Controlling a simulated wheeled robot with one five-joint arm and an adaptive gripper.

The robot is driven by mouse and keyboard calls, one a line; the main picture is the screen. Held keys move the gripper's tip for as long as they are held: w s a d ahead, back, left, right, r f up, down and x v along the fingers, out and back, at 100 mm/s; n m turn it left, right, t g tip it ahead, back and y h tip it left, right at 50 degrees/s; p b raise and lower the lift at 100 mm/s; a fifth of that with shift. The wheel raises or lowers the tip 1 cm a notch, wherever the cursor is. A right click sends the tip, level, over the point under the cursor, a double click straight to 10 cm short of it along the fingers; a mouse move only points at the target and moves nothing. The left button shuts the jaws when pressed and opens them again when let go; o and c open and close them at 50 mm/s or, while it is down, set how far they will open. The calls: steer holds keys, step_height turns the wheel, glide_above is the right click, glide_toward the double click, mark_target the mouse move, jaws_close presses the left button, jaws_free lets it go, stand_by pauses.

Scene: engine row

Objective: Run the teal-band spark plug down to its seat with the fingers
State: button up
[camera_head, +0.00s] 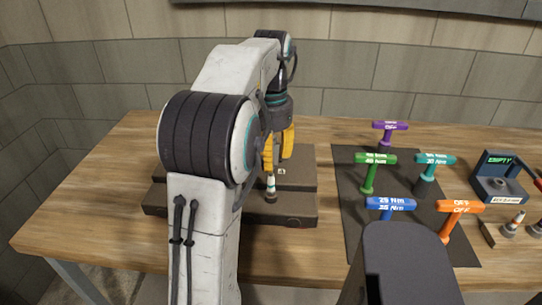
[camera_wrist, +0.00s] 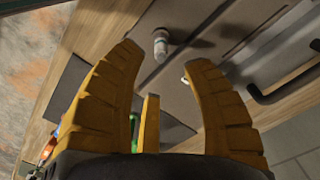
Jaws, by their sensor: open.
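The spark plug (camera_head: 271,188) stands upright in the dark engine block (camera_head: 215,205), near its front. Its body is pale with what looks like a teal band; how deep it sits I cannot tell. My gripper (camera_head: 278,158) has yellow fingers and is open above the block. In the wrist view the gripper (camera_wrist: 163,56) is empty, with its fingers apart on both sides of the plug. My arm hides part of the block's left side.
A dark mat (camera_head: 350,215) right of the block holds several T-handles: purple (camera_head: 390,127), green (camera_head: 375,159), teal (camera_head: 435,160), blue (camera_head: 390,204) and orange (camera_head: 459,207). The left tabletop is clear.

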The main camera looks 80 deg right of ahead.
mark_target(271, 189)
steer(key=n, duration=0.4)
steer(key=shift+f+n, duration=0.1)
steer(key=shift+n, duration=0.3)
steer(key=shift+f+b, duration=0.65)
steer(key=shift+f, duration=2.9)
jaws_close()
steer(key=shift+m, duration=0.7)
steer(key=shift+c, duration=0.6)
jaws_free()
